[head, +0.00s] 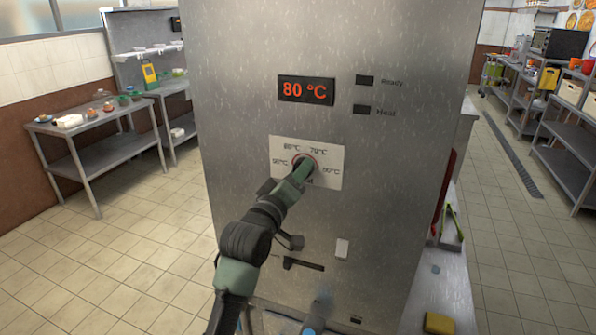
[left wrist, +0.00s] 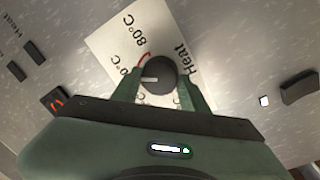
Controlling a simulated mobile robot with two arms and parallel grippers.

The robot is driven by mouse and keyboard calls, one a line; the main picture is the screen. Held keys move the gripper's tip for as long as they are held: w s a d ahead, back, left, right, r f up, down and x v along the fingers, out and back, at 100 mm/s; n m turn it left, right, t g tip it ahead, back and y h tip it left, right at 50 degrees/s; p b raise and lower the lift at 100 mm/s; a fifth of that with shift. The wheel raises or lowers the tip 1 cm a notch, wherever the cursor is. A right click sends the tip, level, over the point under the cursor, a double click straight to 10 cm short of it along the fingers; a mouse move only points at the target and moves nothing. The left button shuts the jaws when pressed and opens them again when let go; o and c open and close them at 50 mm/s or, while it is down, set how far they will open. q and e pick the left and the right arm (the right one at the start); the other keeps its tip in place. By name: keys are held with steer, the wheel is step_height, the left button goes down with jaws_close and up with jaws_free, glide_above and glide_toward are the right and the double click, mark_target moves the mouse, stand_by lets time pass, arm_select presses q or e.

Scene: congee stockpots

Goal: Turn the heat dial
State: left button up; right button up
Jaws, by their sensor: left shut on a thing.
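The heat dial (left wrist: 158,75) is a dark round knob with a pale pointer line, set on a white label plate (head: 330,172) on the front of a steel unit. In the left wrist view the pointer line faces left, and a red arc shows beside the knob. My left gripper (head: 304,167) is at the dial in the head view and mostly hides it. In the left wrist view the fingers of my left gripper (left wrist: 163,92) are shut on the dial, one on each side. The display (head: 306,90) above reads 80 °C.
Dark Ready (head: 365,80) and Heat (head: 363,110) indicators sit right of the display. Below the dial are a black lever (head: 303,264) and a small white switch (head: 342,248). Green-handled tongs (head: 453,223) lie on a right-hand counter. A steel table (head: 100,122) stands left.

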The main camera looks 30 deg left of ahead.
stand_by(0.5)
arm_select(q)
steer(key=o, duration=1.4)
steer(key=b+v, duration=0.2)
steer(key=v, duration=0.5)
steer(key=shift+s, duration=0.35)
steer(key=shift+d+f, duration=0.1)
steer(key=shift+f, duration=0.1)
